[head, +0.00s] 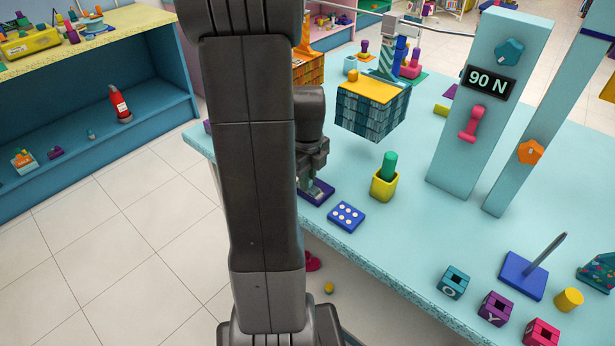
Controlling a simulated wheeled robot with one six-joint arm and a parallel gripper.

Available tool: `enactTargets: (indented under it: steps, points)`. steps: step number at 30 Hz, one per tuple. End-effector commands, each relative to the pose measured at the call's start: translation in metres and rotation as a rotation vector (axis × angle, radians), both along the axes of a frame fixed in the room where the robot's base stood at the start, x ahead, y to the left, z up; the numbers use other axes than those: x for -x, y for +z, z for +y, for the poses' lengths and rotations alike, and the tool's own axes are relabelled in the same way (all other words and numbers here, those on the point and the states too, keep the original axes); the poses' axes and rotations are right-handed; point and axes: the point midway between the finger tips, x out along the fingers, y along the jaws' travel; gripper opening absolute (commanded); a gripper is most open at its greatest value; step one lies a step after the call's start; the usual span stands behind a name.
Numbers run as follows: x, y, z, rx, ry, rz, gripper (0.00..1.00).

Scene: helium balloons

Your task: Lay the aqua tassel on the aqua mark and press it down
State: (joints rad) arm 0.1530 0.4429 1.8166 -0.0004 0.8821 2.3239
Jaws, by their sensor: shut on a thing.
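My gripper (312,186) is low over the table's near left edge, partly hidden behind my own arm. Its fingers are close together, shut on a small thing. A small bit of aqua-green shows at the fingertips, which fits the aqua tassel, but its shape is too small to tell. The fingertips are at a flat dark purple pad (325,196) on the table. I cannot tell whether the held thing touches the pad. I cannot make out an aqua mark; it may be hidden by the gripper.
A blue block with white dots (346,216) and a yellow cup holding a green peg (384,186) stand close to the right. A teal block with an orange top (372,108) is behind. A light-blue panel reading 90 N (490,110) stands farther right. The table's front edge is near.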

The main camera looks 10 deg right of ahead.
Motion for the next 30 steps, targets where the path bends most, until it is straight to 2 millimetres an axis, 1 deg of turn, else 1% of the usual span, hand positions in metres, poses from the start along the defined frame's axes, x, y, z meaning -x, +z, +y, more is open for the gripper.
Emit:
enactTargets:
  steps: [1,2,3,5,13,16,30]
  points:
    - [0.000,-0.002,0.000,0.000,0.000,0.000,0.00]
    - [0.000,-0.001,0.000,0.000,0.000,0.000,0.19]
    - [0.000,-0.001,0.000,0.000,0.000,0.000,0.27]
    - [0.000,-0.001,0.000,0.000,0.000,0.000,0.39]
    - [0.000,0.000,0.000,0.000,0.000,0.000,0.39]
    - [0.000,0.003,0.000,0.000,0.000,0.000,0.39]
    - [0.000,0.040,0.000,0.000,0.000,-0.001,0.39]
